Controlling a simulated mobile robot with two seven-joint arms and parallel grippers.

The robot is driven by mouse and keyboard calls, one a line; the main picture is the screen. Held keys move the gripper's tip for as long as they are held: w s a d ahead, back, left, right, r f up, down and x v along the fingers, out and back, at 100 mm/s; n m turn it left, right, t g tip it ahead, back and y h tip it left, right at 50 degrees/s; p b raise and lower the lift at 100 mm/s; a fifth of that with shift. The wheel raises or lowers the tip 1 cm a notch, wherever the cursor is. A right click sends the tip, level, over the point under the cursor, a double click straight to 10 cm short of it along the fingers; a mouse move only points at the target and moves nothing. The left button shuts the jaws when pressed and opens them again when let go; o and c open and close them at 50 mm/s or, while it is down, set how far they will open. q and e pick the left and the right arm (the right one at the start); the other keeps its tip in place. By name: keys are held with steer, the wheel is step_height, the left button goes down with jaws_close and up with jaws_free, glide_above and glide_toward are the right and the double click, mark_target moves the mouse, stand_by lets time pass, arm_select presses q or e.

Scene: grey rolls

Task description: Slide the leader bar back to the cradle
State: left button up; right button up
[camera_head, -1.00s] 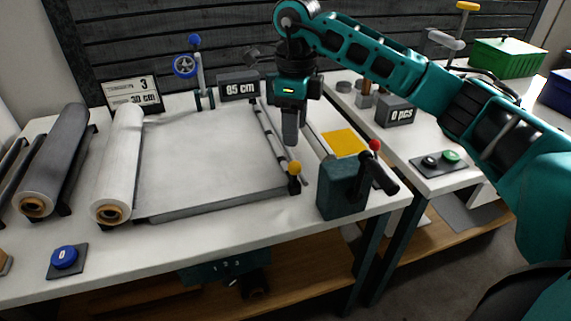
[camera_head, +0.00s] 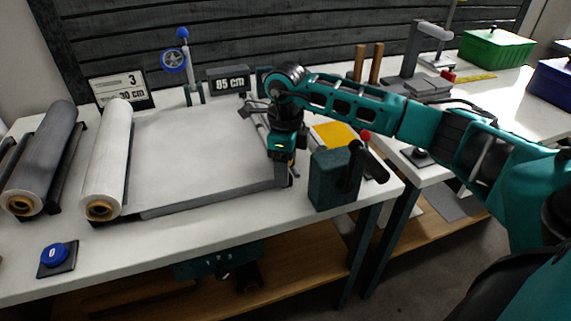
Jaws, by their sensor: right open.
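The white sheet (camera_head: 195,155) lies flat on the table, drawn out from the white roll (camera_head: 106,160). A thin metallic bar, which looks like the leader bar (camera_head: 257,122), runs along the sheet's right end. Its near end is hidden behind my right gripper (camera_head: 282,180), which points down there and is open. I cannot tell whether its fingers touch the bar or straddle its knob. Dark supports (camera_head: 127,185) show beside the white roll; I cannot tell which part is the cradle. My left gripper is not in view.
A dark green block with a red-knobbed lever (camera_head: 330,180) stands just right of my gripper. A grey roll (camera_head: 42,155) lies at the left, with a blue button (camera_head: 53,254) in front.

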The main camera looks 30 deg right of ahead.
jaws_close()
stand_by(0.4)
